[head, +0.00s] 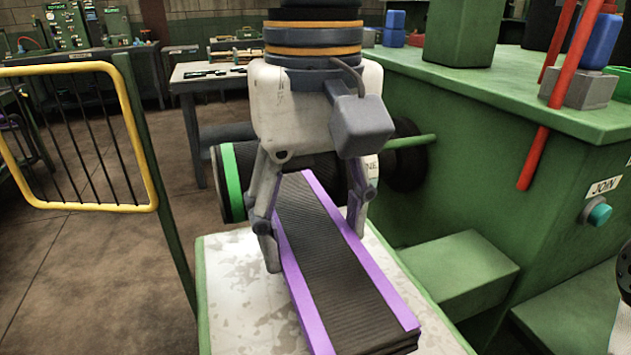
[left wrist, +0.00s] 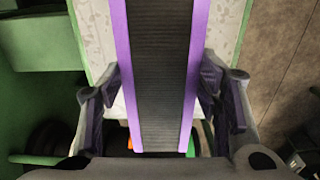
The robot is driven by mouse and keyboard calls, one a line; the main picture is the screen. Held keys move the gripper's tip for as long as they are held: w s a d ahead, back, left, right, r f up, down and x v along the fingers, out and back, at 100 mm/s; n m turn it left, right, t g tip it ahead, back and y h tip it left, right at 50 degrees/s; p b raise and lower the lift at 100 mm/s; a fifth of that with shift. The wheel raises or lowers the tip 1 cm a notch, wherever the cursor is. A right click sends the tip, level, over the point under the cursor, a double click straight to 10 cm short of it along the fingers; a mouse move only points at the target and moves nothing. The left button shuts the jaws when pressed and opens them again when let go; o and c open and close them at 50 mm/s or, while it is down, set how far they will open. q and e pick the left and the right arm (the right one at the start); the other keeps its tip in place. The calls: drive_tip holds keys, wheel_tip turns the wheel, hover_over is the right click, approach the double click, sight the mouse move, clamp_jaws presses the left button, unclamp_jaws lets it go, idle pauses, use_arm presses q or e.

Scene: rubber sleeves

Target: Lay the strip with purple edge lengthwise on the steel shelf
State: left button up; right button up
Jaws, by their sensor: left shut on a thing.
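The strip with purple edge (head: 338,268) is dark and ribbed, with purple along both long sides. It runs lengthwise over a pale, mottled, green-rimmed surface (head: 240,300), which looks like the steel shelf. Its near end shows dark layers. My left gripper (head: 313,240) is shut across the strip's width, one finger at each purple edge. In the left wrist view the strip (left wrist: 165,75) runs straight between the fingers, with the shelf (left wrist: 98,28) beneath. I cannot tell whether the strip touches the shelf.
A dark roll with a green edge (head: 232,185) sits behind the gripper, by a green rod. A green machine (head: 470,160) with red rods and a JOIN button (head: 599,213) stands at right. A yellow-framed guard (head: 150,170) is at left. Bare floor lies left of the shelf.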

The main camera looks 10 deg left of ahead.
sight(315, 297)
use_arm(q)
drive_tip(key=shift+f, duration=0.8)
drive_tip(key=shift+f, duration=0.15)
drive_tip(key=shift+f, duration=2.1)
drive_tip(key=o, duration=1.2)
drive_tip(key=shift+o, duration=0.2)
